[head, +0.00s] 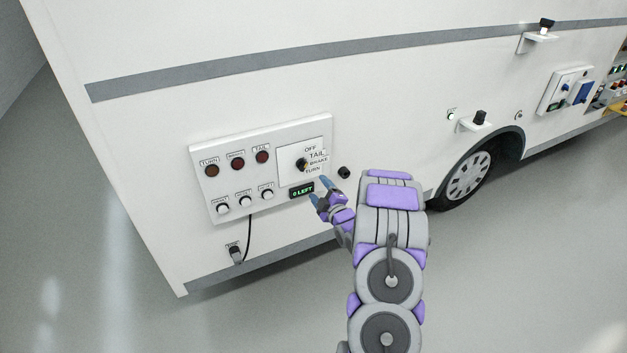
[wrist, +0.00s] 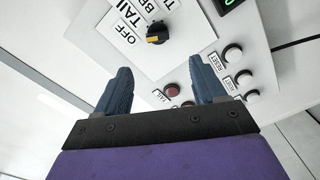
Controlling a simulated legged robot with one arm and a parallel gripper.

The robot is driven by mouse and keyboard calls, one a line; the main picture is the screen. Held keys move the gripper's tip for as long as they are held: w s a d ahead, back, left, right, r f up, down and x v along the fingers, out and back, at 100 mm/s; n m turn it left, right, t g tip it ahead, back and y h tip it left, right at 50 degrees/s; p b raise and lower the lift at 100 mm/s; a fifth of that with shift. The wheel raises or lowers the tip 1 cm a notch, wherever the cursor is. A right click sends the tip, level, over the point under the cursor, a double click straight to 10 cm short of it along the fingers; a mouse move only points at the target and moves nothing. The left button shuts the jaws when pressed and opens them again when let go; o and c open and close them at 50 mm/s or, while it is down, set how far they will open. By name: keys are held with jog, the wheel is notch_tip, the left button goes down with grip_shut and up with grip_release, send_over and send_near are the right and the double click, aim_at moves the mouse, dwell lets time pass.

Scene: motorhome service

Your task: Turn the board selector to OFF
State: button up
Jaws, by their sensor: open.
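The board selector (head: 302,164) is a small black knob with a yellow mark, on a white plate lettered OFF, TAIL, BRAKE and TURN. It also shows in the wrist view (wrist: 158,33), just beyond the fingertips, with the OFF label (wrist: 127,35) to its left. My gripper (head: 322,190) is open and empty, just below and right of the selector in the head view. In the wrist view its two blue fingers (wrist: 163,64) are apart, and the knob lies ahead of the gap, untouched.
The white board (head: 223,190) on the motorhome wall also carries red lamps (head: 237,163), labelled push buttons (head: 245,201) and a green display (head: 302,191). A black knob (head: 344,172) sits right of it. A cable hangs to a plug (head: 236,253) below. The grey floor is clear.

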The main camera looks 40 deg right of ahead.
jog(key=shift+v, duration=2.2)
jog(key=s+a+r+m+g, duration=0.2)
jog(key=a+r+g, duration=0.3)
jog(key=a, duration=0.3)
jog(key=s+a+r+m+g, duration=0.3)
jog(key=a+r+g, duration=0.15)
jog(key=a, duration=0.35)
jog(key=s+a+r+m+g+y, duration=0.1)
jog(key=s+a+r+g, duration=0.1)
jog(key=s+a, duration=0.5)
jog(key=s+a+r+m+g+y, duration=0.1)
jog(key=s+a+r+m+g, duration=0.1)
jog(key=s+a, duration=0.6)
jog(key=s+a+r+m+g+y, duration=0.1)
jog(key=s+a+g, duration=0.5)
jog(key=s, duration=1.1)
notch_tip(320, 180, up, 2)
jog(key=shift+a+r+y, duration=0.2)
jog(key=shift+a+y, duration=0.3)
jog(key=shift+a, duration=0.45)
jog(key=shift+s, duration=0.1)
